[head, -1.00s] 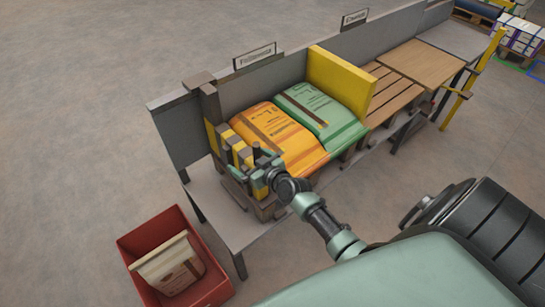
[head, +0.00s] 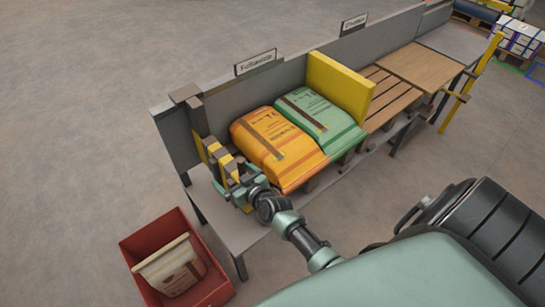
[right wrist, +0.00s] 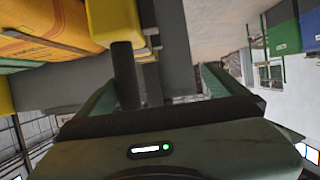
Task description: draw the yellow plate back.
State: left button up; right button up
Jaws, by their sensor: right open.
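A tall yellow plate (head: 340,86) stands upright on the bench, right of the green sack. A smaller yellow-and-dark striped piece (head: 218,156) stands at the bench's left end, left of the orange sack (head: 277,147). My right gripper (head: 236,186) is at this striped piece, in front of it. In the right wrist view a dark bar (right wrist: 125,76) lies between my open fingers (right wrist: 160,88), and a yellow part (right wrist: 114,20) shows beyond it. I cannot tell whether the fingers touch the bar. My left gripper is not in view.
The green sack (head: 318,120) lies beside the orange one on the bench (head: 222,222). A grey back wall (head: 222,96) carries small signs. A red bin (head: 147,237) with a pale sack stands on the floor at lower left. A slatted wooden deck (head: 392,97) lies to the right.

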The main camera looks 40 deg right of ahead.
jog(key=a+p, duration=0.1)
jog(key=a, duration=0.3)
jog(key=shift+d, duration=2.1)
jog(key=p+v, duration=0.5)
jog(key=v, duration=0.4)
